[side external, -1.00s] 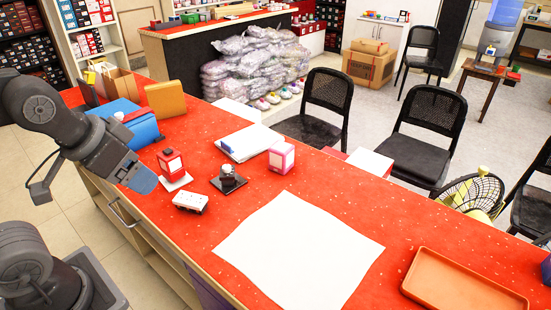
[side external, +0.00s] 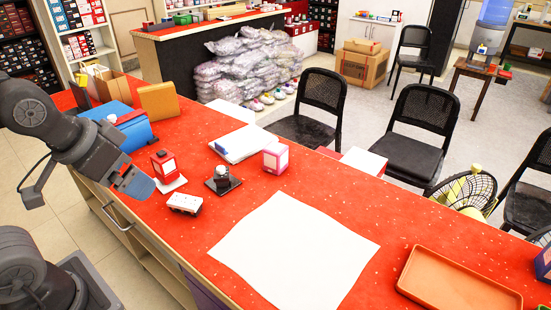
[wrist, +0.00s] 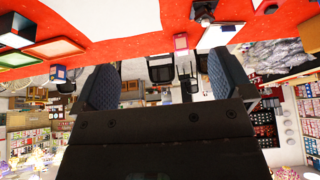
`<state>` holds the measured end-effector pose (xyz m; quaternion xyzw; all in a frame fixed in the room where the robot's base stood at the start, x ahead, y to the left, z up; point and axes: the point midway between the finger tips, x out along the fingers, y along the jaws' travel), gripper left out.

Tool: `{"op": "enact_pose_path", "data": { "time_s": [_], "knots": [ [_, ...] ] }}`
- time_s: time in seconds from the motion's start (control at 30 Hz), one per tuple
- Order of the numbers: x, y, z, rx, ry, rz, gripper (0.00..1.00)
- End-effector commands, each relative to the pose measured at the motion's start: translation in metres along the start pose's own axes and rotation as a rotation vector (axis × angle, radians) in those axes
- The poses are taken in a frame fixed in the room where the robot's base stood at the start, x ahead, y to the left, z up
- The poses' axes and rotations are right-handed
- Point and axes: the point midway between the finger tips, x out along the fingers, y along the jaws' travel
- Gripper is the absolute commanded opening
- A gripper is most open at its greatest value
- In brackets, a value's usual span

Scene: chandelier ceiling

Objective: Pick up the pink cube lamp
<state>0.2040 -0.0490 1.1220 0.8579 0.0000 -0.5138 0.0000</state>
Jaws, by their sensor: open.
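The pink cube lamp (side external: 275,158), a small cube with pink edges and a pale face, stands upright on the red counter top, behind the white sheet in the side view. It also shows in the wrist view (wrist: 180,42), small and beyond my fingers. My gripper (side external: 137,184) is over the left edge of the counter, left of the red lantern and well apart from the pink cube lamp. In the wrist view my gripper (wrist: 163,78) has its two blue-grey fingers wide apart with nothing between them.
Between my gripper and the lamp stand a red lantern (side external: 166,167), a white block (side external: 185,203) and a dark-based object (side external: 221,181). A white book (side external: 240,144) lies behind. A white sheet (side external: 294,250) and an orange tray (side external: 458,281) lie to the right.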

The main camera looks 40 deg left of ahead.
Motion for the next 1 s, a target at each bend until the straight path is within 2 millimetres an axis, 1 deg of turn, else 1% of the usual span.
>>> {"op": "enact_pose_path", "data": {
  "time_s": [0.23,0.27,0.37,0.47,0.5,0.57,0.6,0.67,0.7,0.77,0.8,0.87,0.9,0.97,1.0],
  "knots": [
    [0.0,0.0,-0.003,-0.001,-0.001,0.0,0.98],
    [0.0,0.0,-0.006,-0.001,-0.001,-0.001,0.98],
    [0.0,-0.001,-0.025,-0.006,-0.009,-0.003,0.98],
    [0.005,-0.003,-0.06,-0.014,-0.02,-0.007,0.98],
    [0.009,-0.004,-0.077,-0.018,-0.024,-0.009,0.98],
    [0.016,-0.006,-0.103,-0.023,-0.03,-0.011,0.98],
    [0.023,-0.007,-0.119,-0.027,-0.034,-0.013,0.98],
    [0.034,-0.009,-0.143,-0.032,-0.041,-0.016,0.98],
    [0.043,-0.01,-0.159,-0.035,-0.045,-0.018,0.98],
    [0.059,-0.013,-0.181,-0.04,-0.051,-0.02,0.98],
    [0.071,-0.014,-0.196,-0.044,-0.055,-0.022,0.98],
    [0.089,-0.017,-0.216,-0.049,-0.06,-0.025,0.98],
    [0.103,-0.019,-0.229,-0.053,-0.064,-0.026,0.98],
    [0.126,-0.022,-0.246,-0.059,-0.07,-0.029,0.98],
    [0.142,-0.024,-0.257,-0.063,-0.075,-0.031,0.98]
  ]
}}
